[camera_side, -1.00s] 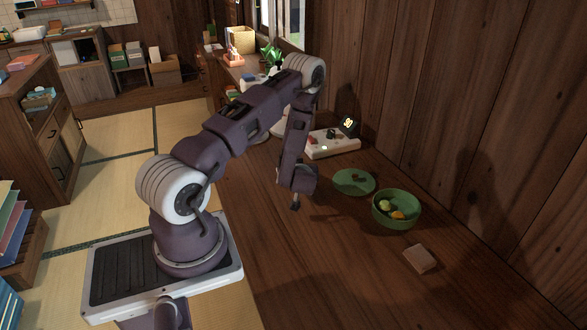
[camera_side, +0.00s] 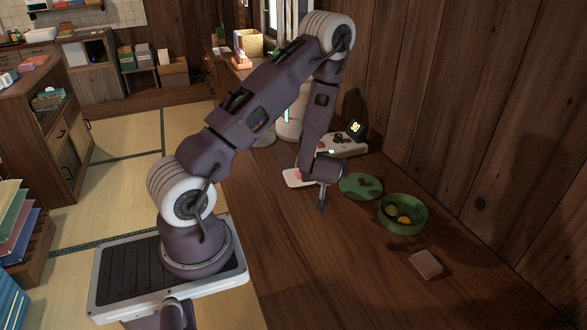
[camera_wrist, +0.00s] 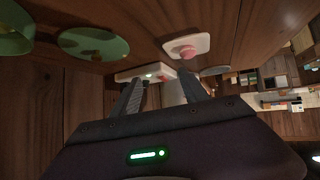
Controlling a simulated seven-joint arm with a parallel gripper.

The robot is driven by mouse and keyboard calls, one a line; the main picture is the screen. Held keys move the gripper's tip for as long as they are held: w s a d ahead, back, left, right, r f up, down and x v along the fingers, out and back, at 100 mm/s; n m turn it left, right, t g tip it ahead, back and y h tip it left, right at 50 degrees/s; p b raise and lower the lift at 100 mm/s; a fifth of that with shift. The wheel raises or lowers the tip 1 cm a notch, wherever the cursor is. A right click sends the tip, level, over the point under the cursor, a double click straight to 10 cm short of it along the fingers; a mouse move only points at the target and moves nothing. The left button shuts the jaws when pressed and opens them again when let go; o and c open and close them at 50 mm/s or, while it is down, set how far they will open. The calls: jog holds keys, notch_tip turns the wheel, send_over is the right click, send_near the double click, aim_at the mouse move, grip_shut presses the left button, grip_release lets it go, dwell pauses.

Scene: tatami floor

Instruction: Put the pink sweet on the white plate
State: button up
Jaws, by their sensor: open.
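The white plate (camera_side: 292,184) lies on the wooden table, partly hidden by my arm in the side view. It shows whole in the wrist view (camera_wrist: 200,40) as a rounded square. The pink sweet (camera_wrist: 187,50) appears to rest on it, within its edges. In the side view only a bit of the pink sweet (camera_side: 298,174) shows beside my arm. My gripper (camera_side: 321,205) is apart from both, to their right and nearer the camera. It points down above the table. In the wrist view its two fingers (camera_wrist: 160,82) are spread, with no sweet held between them.
A green plate (camera_side: 360,187) and a green bowl (camera_side: 402,226) with yellow and orange pieces stand right of my gripper. A small tan block (camera_side: 426,264) lies nearer. A white device (camera_side: 350,143) is behind. The wood wall bounds the right; the near table is clear.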

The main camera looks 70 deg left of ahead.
jog(key=w+d+r+m+t+h, duration=0.3)
jog(key=d+r+m+h, duration=0.35)
jog(key=d+r, duration=1.05)
jog(key=s+d+r+m+h, duration=0.4)
jog(key=s+d+r, duration=0.2)
jog(key=s+d, duration=0.35)
jog(key=s+r+m+g, duration=0.1)
jog(key=s+m, duration=0.3)
jog(key=s, duration=1)
jog(key=shift+d+r+g+y, duration=0.15)
jog(key=shift+r+g+y, duration=0.15)
jog(key=shift+g+y, duration=0.1)
